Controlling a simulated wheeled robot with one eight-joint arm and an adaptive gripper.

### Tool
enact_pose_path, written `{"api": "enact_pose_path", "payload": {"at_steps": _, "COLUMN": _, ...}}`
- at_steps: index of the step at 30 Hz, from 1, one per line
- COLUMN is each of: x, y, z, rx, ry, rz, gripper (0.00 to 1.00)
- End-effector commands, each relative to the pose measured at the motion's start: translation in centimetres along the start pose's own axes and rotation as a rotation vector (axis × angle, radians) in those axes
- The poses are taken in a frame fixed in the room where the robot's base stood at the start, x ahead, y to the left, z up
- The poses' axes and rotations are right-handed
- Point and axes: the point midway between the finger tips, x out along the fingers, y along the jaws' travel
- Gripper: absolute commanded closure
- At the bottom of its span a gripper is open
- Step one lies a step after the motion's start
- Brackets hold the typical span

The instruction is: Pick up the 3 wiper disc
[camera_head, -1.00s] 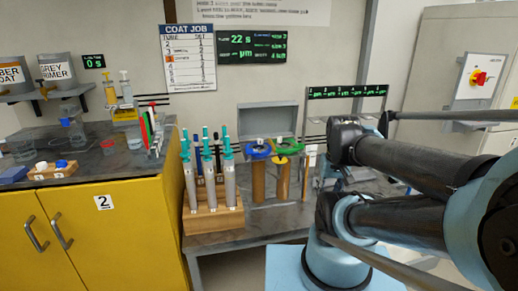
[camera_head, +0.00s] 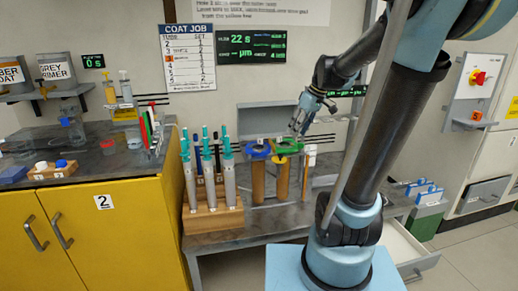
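The wiper discs appear to be the coloured rings on the stand at the back of the grey bench: a blue one (camera_head: 257,150), a yellow one (camera_head: 281,160) and a green one (camera_head: 288,146). Their labels are too small for me to tell which is number 3. My gripper (camera_head: 296,130) is just above the green disc, pointing down. I cannot tell whether it touches the disc, or whether its fingers are open or shut.
A wooden rack (camera_head: 212,214) with several teal-capped tubes stands left of the discs. A grey box (camera_head: 267,120) is behind them. A white-topped brush-like item (camera_head: 309,160) stands close on the right. A drawer (camera_head: 405,262) is open at lower right.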

Motion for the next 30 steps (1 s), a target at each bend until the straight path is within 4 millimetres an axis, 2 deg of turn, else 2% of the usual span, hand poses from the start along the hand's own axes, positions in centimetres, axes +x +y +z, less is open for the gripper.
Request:
{"api": "enact_pose_path", "payload": {"at_steps": 1, "x": 0.1, "y": 0.9, "z": -1.7, "rx": -0.04, "ry": 0.013, "rz": -0.013, "gripper": 0.65}}
{"api": "enact_pose_path", "payload": {"at_steps": 9, "x": 1.0, "y": 4.8, "z": -9.6, "rx": -0.271, "ry": 0.098, "rz": -0.078, "gripper": 0.65}}
{"api": "enact_pose_path", "payload": {"at_steps": 15, "x": 2.0, "y": 6.9, "z": -13.5, "rx": -0.393, "ry": 0.15, "rz": -0.104, "gripper": 0.65}}
{"api": "enact_pose_path", "payload": {"at_steps": 23, "x": 3.2, "y": 7.6, "z": -15.2, "rx": -0.449, "ry": 0.173, "rz": -0.113, "gripper": 0.65}}
{"api": "enact_pose_path", "payload": {"at_steps": 30, "x": 7.0, "y": 7.0, "z": -15.7, "rx": -0.45, "ry": 0.172, "rz": -0.114, "gripper": 0.65}}
